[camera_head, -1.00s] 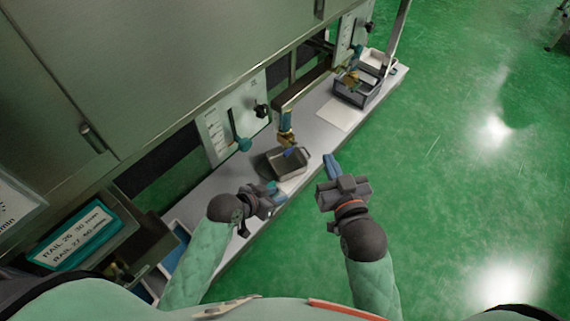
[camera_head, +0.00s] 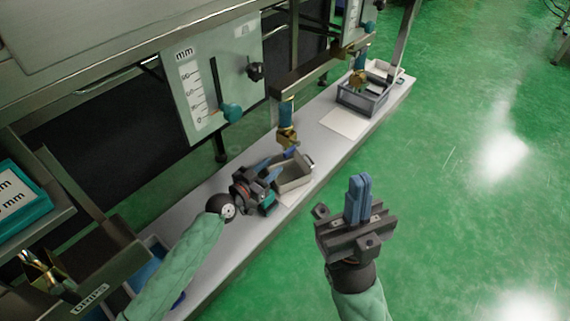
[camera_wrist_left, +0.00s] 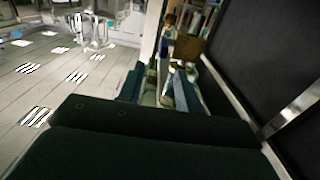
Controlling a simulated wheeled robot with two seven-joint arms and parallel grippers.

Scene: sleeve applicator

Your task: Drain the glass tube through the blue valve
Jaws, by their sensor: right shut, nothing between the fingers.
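A brass valve (camera_head: 288,137) hangs under the rail, below a short tube (camera_head: 286,110) that looks blue and amber. A blue handle (camera_head: 292,153) shows at the valve's lower end. A grey metal pan (camera_head: 293,178) stands on the bench below it. My left gripper (camera_head: 271,186) is open and empty at the pan's left side, lower than the valve and apart from it. Its two teal fingers stand apart in the left wrist view (camera_wrist_left: 158,88). My right gripper (camera_head: 359,190) is shut and empty over the floor, right of the bench.
A gauge panel (camera_head: 215,80) with an mm scale, teal pointer and black knob stands behind the bench. A second brass valve (camera_head: 357,77) hangs above a grey crate (camera_head: 362,100) farther back. White paper (camera_head: 343,124) lies between. The green floor (camera_head: 480,190) at right is clear.

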